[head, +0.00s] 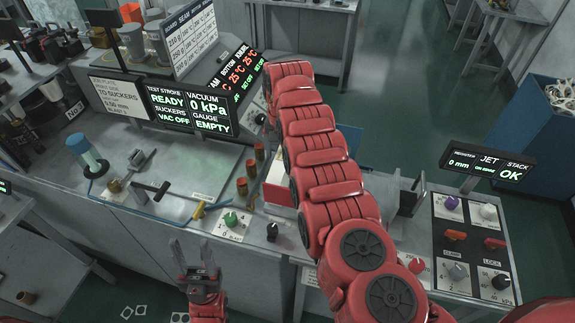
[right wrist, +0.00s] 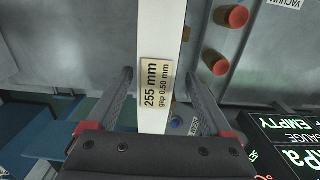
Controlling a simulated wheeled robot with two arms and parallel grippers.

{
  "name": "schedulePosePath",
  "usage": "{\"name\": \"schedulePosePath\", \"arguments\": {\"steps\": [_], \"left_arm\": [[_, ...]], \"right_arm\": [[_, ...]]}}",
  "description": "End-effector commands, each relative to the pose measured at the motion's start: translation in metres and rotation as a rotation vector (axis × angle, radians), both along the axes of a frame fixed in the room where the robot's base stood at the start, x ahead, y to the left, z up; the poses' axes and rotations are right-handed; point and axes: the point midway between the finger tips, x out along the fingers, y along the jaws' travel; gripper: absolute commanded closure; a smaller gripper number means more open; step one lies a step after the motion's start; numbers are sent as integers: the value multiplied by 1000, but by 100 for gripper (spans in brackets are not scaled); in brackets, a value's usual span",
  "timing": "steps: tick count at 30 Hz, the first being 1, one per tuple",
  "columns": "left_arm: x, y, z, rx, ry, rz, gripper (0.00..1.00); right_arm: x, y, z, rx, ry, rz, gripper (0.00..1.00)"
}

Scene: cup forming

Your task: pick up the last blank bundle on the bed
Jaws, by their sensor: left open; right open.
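I cannot make out a blank bundle for certain in either view; my right arm covers the middle of the bench. In the right wrist view my right gripper (right wrist: 157,76) is open. Its fingers stand apart on either side of a white bar (right wrist: 163,25) with a tan label (right wrist: 156,83) reading "255 mm, gap 0.50 mm". I cannot tell whether they touch the bar. In the head view the right gripper is hidden by its arm. My left gripper (head: 195,258) is open and empty, fingers up, in front of the bench's front edge.
A white-and-red block (head: 279,184) is partly hidden by my right arm. Red-topped posts (head: 242,187) stand left of it. A blue-topped cylinder (head: 86,153) stands at left. The display (head: 190,107) reads READY, VAC OFF, 0 kPa, EMPTY; the right display (head: 488,166) reads STACK OK.

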Motion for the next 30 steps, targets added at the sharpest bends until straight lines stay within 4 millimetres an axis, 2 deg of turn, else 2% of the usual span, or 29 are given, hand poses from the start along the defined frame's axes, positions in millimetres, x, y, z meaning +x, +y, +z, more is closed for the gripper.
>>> {"name": "schedulePosePath", "arguments": {"steps": [1, 6, 12, 26, 30], "left_arm": [[0, 0, 8, 0, 0, 0, 50], [0, 0, 10, 0, 0, 0, 50], [0, 0, 9, 0, 0, 0, 50], [0, 0, 9, 0, 0, 0, 50], [0, 0, 9, 0, 0, 0, 50]], "right_arm": [[-3, 4, -4, -2, 4, 1, 15], [-6, 10, -29, -1, 3, 0, 15], [-5, 10, -30, 0, 0, 0, 15], [-5, 10, -29, 0, 0, 0, 98], [-5, 10, -29, 0, 0, 0, 100]]}}
